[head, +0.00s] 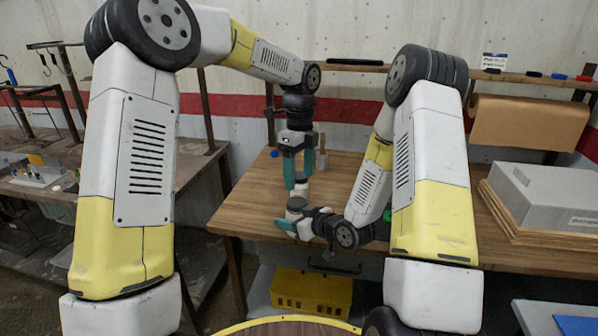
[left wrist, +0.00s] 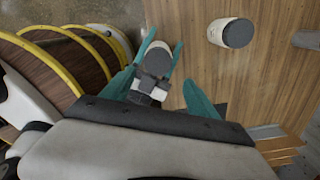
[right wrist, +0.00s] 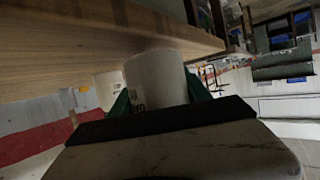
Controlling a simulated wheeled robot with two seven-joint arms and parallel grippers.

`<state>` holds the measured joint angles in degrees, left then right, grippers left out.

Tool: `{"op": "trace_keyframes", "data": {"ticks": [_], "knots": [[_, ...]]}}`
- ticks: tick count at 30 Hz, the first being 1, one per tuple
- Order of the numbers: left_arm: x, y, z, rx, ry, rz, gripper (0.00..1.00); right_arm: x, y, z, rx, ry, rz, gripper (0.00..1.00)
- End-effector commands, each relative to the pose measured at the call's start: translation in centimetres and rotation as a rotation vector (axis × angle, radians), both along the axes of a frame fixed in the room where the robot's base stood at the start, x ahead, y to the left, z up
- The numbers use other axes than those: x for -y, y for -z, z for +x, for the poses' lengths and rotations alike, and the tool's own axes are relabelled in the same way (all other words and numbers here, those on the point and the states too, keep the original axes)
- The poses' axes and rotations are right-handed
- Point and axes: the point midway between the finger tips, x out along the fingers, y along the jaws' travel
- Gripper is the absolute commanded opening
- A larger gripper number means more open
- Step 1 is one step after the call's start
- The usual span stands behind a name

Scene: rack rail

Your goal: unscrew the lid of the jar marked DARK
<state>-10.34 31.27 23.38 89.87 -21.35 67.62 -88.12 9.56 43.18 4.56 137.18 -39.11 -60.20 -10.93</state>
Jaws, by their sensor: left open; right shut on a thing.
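A white jar with a dark grey lid (head: 296,203) is in my right gripper (head: 285,222), near the table's front edge. In the right wrist view the jar (right wrist: 156,78) stands between the teal fingers; its dark marking is partly hidden and I cannot read it whole. My left gripper (head: 299,174) points down above it, open and empty. In the left wrist view the dark lid (left wrist: 160,63) shows between the left fingers, with the right gripper's fingers around the jar; I see no left finger touching the lid.
A second white jar with a dark lid (left wrist: 236,33) stands on the wooden table (head: 235,210). A grey-brown container (head: 322,158) stands farther back. A grey box (head: 550,195) on boards is at the right. A yellow crate (head: 312,291) is below the table.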

Motion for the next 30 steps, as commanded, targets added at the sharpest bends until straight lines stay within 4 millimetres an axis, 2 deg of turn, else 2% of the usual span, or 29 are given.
{"op": "trace_keyframes", "data": {"ticks": [13,18,26,30], "knots": [[0.0,6.3,-0.1,-0.002,0.000,0.000,0.69,0.0,-0.1,0.0,0.002,0.000,0.000,0.00],[0.0,7.4,0.0,0.001,-0.002,-0.001,0.69,0.0,-0.1,0.0,0.002,0.000,0.000,0.00],[0.0,7.5,0.0,0.001,-0.002,-0.001,0.69,0.0,-0.1,0.0,0.002,0.000,0.000,0.00],[0.0,7.5,0.0,0.001,-0.002,-0.001,0.45,0.0,-0.1,0.0,0.002,0.000,0.000,0.00]]}}
